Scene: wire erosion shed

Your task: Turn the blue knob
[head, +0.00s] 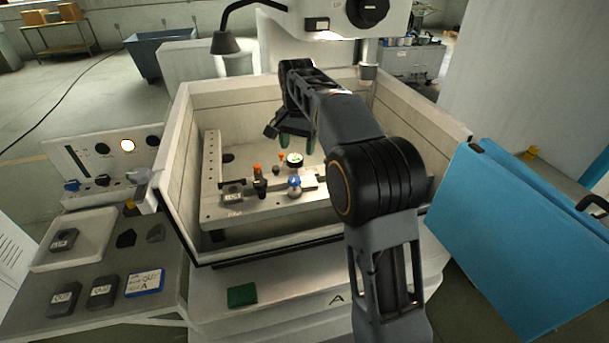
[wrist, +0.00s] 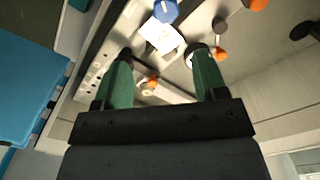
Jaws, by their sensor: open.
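A blue knob (head: 294,181) sits on a small pale fitting on the metal plate inside the machine's tank. In the wrist view the blue knob (wrist: 165,10) is at the top edge, partly cut off, above a white block. My gripper (head: 297,143) is over the plate, behind and above the knob in the head view. Its two green fingers are apart with nothing between them, and they also show in the wrist view (wrist: 161,52).
A round gauge (head: 295,158) and an orange-topped fitting (head: 258,181) stand close to the knob. Tank walls (head: 180,150) enclose the plate (head: 225,207). A lamp (head: 225,42) hangs at the back left. A large blue panel (head: 520,240) stands at the right.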

